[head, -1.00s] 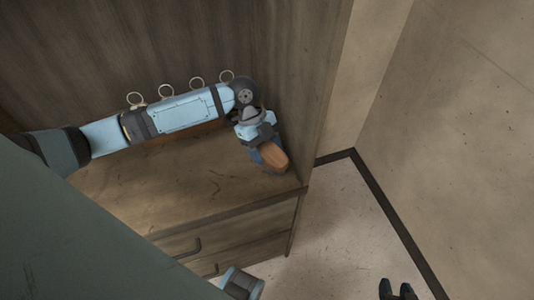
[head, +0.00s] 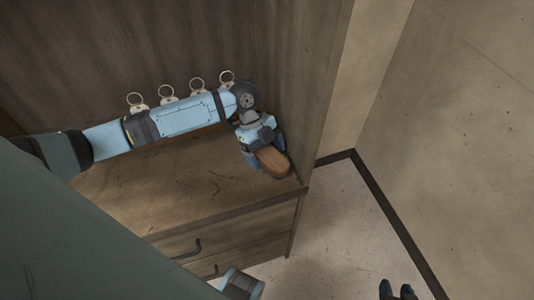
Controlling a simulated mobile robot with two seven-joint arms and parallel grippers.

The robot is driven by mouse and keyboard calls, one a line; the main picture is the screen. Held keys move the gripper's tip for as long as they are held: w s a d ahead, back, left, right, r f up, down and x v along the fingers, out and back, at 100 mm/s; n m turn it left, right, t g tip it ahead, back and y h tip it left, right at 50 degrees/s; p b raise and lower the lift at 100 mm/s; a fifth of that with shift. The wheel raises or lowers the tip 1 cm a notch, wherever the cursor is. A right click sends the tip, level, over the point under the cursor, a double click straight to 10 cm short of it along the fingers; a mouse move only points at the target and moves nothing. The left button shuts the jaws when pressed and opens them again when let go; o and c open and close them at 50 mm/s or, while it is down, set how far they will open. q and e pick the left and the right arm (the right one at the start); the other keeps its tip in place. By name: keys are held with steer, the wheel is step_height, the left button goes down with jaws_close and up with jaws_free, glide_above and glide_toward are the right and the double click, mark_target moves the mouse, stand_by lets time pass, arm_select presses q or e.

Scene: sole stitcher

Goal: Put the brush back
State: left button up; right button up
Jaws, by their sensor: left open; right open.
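The brush, with a brown wooden back (head: 273,162), lies at the right end of the wooden cabinet top, close to the side panel. My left gripper (head: 266,150) is at the brush, with its fingers open on either side of it. The gripper hides the brush's far end, and I cannot tell whether a finger still touches it. My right gripper (head: 397,291) shows only as two dark fingertips, apart and empty, at the bottom edge above the floor.
The wooden cabinet top (head: 150,195) is bare left of the brush. Several ring hooks (head: 167,90) line the back panel behind my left arm. The side panel (head: 305,90) stands close on the right. Drawers with dark handles (head: 190,248) are below.

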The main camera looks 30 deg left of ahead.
arm_select(q)
steer(key=p+v, duration=0.1)
steer(key=v, duration=1)
steer(key=shift+a+r, duration=0.1)
steer(key=shift+r, duration=0.1)
steer(key=shift+f, duration=0.1)
